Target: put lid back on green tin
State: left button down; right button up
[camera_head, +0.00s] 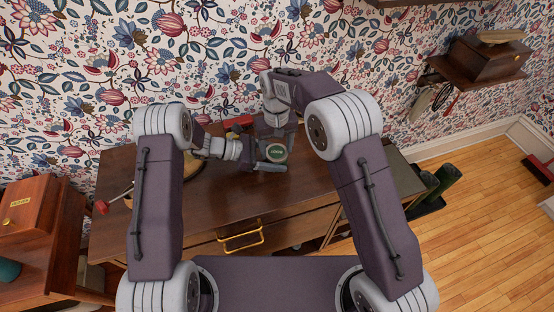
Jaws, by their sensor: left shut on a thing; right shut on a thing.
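A round green lid (277,153) with a pale ring on its face shows over the dark wooden cabinet top, right of centre. My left gripper (264,162) reaches in from the left, low over the cabinet top, and is shut at the left of the round piece, on the green tin, whose body is mostly hidden. My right gripper (276,141) comes down from behind and above and is shut at the lid's far edge. The fingers are small and partly covered by my arms. I cannot tell whether the lid touches the tin or is apart from it.
A red object (239,122) lies behind my grippers near the wall. A red-ended stick (102,206) juts over the cabinet's left edge. A drawer with a yellow handle (240,238) is in front. A wooden box (32,205) stands left. The cabinet's front middle is clear.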

aim_at(276, 152)
jog(key=m, duration=0.6)
jog(key=shift+d+m, duration=0.15)
jog(key=shift+m, duration=0.15)
jog(key=shift+c, duration=0.2)
jog(key=o, duration=1.6)
jog(key=shift+r, duration=2.25)
jog(key=shift+o, duration=1.4)
notch_tip(276, 152, up, 12)
